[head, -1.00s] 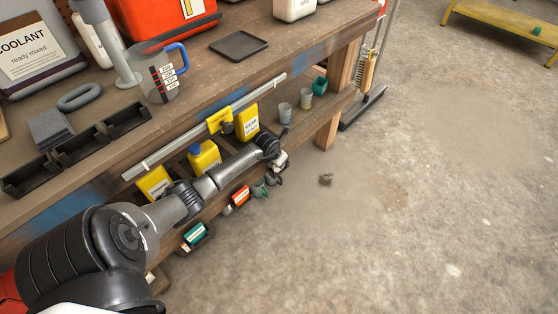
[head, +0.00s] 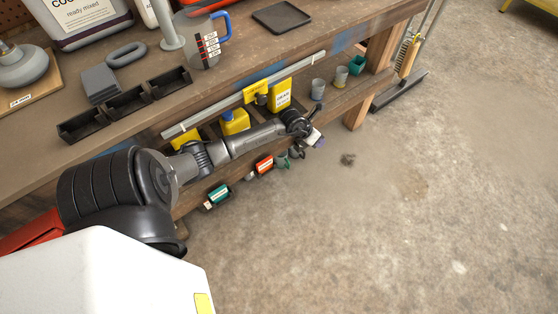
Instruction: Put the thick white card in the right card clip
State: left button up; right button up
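My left arm reaches from the left along the front of the workbench. Its gripper (head: 309,136) is small and dark, just in front of the lower shelf edge. A small whitish piece (head: 315,138) shows at its fingers. I cannot tell whether this is the thick white card or part of the gripper, nor whether the fingers are shut. Small holders hang along the lower shelf edge: one with a green piece (head: 218,195), one with an orange piece (head: 264,165), and dark clip-like ones (head: 283,159) close to the gripper. My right gripper is not in view.
A metal rail (head: 245,96) with a yellow slider (head: 257,92) runs along the bench front. The concrete floor (head: 420,220) is mostly clear.

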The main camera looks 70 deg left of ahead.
pick_arm(q)
jog(key=w+d+r+n+t+h, duration=0.1)
jog(key=d+r+n+t+h, duration=0.3)
jog(key=d, duration=0.7)
jog(key=s+d+r+n+t+y, duration=0.3)
jog(key=d+r+n+t+y, duration=0.15)
jog(key=r+n+t, duration=0.45)
jog(key=s+d+f+n+g+y, duration=0.1)
jog(key=s+f+n+g+y, duration=0.2)
jog(key=s+n+g, duration=0.4)
jog(key=s+f+n+g+y, duration=0.2)
jog(key=s+n+y, duration=0.25)
jog(key=n, duration=0.45)
jog(key=s+d+f+n+g+h, duration=0.2)
jog(key=s+d+f+g+h, duration=0.1)
jog(key=s+d+g+h, duration=0.4)
jog(key=s+d, duration=0.3)
jog(key=s, duration=0.4)
jog(key=shift+d+g, duration=0.4)
jog(key=shift+r, duration=0.15)
